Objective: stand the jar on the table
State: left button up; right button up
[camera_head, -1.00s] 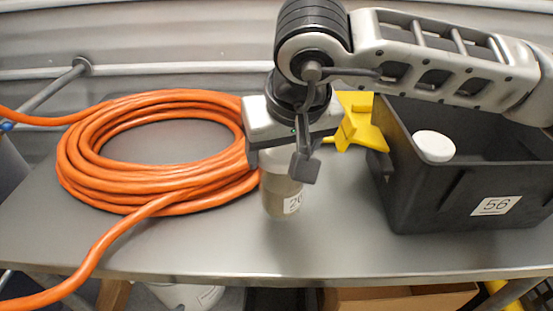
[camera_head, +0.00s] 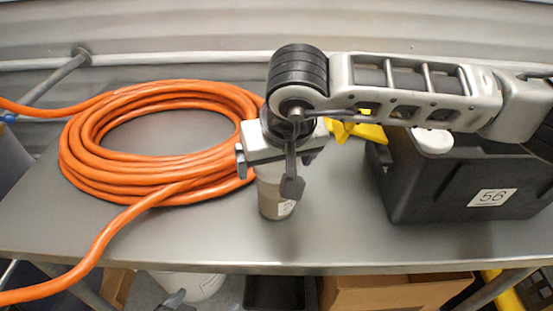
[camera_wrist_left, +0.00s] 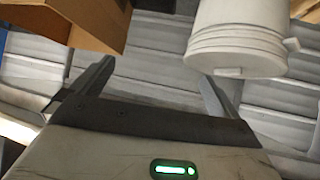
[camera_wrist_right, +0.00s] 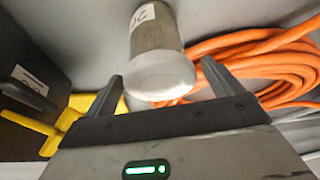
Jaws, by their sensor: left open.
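The jar (camera_head: 277,205), brownish with a pale top and a white number label, is upright, and its base appears to rest on the grey metal table (camera_head: 330,238). My right gripper (camera_head: 276,163) is directly above it, pointing down. In the right wrist view the jar's pale lid (camera_wrist_right: 160,76) lies between the spread fingers of the gripper (camera_wrist_right: 160,84), with a gap on each side. My left gripper (camera_head: 175,299) is low, below the table's front edge, open and empty. In the left wrist view its fingers (camera_wrist_left: 158,75) are apart.
A coiled orange hose (camera_head: 150,185) lies left of the jar. A black crate (camera_head: 440,195) labelled 56, with a white-lidded item (camera_head: 433,140), stands right. A yellow object (camera_head: 355,130) lies behind. Below are a white bucket (camera_wrist_left: 238,35) and cardboard box (camera_wrist_left: 85,22). Table is clear in front.

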pick_arm(q)
jog(key=shift+r, duration=0.25)
pick_arm(e)
jog(key=shift+r, duration=0.15)
jog(key=shift+r+p, duration=0.25)
jog(key=shift+p, duration=0.2)
jog(key=b+v, duration=0.1)
jog(key=v, duration=0.3)
jog(key=shift+s+r+b, duration=0.1)
jog(key=shift+s+b, duration=0.05)
jog(key=shift+b, duration=0.2)
pick_arm(q)
jog(key=shift+d+f+b, duration=0.15)
jog(key=shift+f+b, duration=0.35)
pick_arm(e)
jog(key=v, duration=0.7)
jog(key=shift+r, duration=0.15)
jog(key=shift+s, duration=0.1)
